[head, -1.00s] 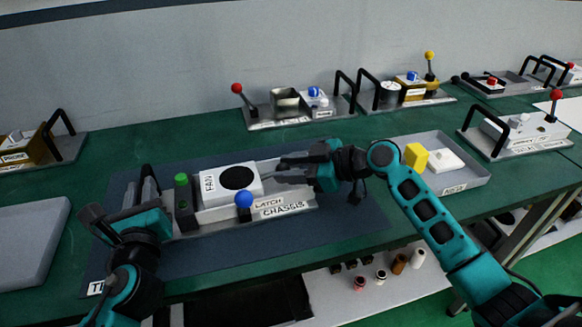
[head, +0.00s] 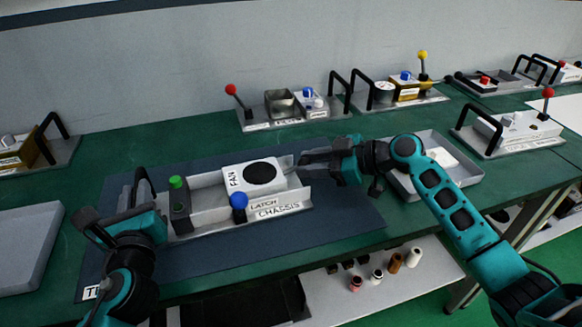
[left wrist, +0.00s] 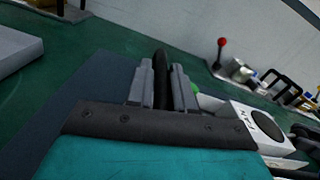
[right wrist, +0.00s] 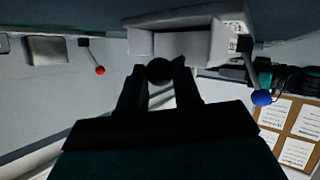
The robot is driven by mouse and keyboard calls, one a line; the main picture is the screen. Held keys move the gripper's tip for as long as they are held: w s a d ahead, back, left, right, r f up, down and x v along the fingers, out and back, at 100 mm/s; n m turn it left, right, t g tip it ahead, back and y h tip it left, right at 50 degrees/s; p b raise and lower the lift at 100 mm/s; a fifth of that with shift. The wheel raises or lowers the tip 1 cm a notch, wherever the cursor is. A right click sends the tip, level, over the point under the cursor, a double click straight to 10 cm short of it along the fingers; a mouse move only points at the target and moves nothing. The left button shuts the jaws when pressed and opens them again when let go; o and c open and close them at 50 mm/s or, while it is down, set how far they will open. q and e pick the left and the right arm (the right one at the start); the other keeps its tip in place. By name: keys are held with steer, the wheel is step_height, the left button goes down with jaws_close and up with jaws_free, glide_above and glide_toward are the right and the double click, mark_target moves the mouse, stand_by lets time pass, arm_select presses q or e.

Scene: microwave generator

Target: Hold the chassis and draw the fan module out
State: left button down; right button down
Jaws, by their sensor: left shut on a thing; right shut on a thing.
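The chassis (head: 212,217) is a grey open tray on the dark mat, with a blue-knobbed latch (head: 239,200) at its front and a green button (head: 176,182) at its left. My left gripper (head: 140,203) is shut on the black handle at the chassis's left end; the left wrist view shows the handle (left wrist: 162,75) between its fingers. The white fan module (head: 236,181), with a black round fan face, sits toward the chassis's right end, leaving a gap on its left. My right gripper (head: 302,162) is shut at the fan module's right end; the right wrist view shows a dark round part between its fingers (right wrist: 159,70).
A grey tray (head: 467,176) with a white part stands right, partly behind my right arm. Units with handles and knobs stand along the back, one with a red-knobbed lever (head: 231,90). A grey slab (head: 30,248) lies left. The mat (head: 345,215) in front of the right arm is clear.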

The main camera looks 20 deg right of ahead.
arm_select(q)
steer(key=shift+a+f, duration=0.25)
steer(key=shift+f, duration=0.15)
arm_select(e)
steer(key=shift+w+d, duration=0.15)
steer(key=shift+d, duration=1.05)
steer(key=c, duration=1.1)
jaws_free()
steer(key=shift+d, duration=0.1)
arm_select(q)
steer(key=shift+d, duration=0.1)
arm_select(e)
steer(key=shift+a, duration=0.2)
steer(key=v, duration=1.2)
arm_select(q)
steer(key=c, duration=1.3)
jaws_free()
steer(key=o, duration=0.4)
steer(key=shift+r, duration=0.25)
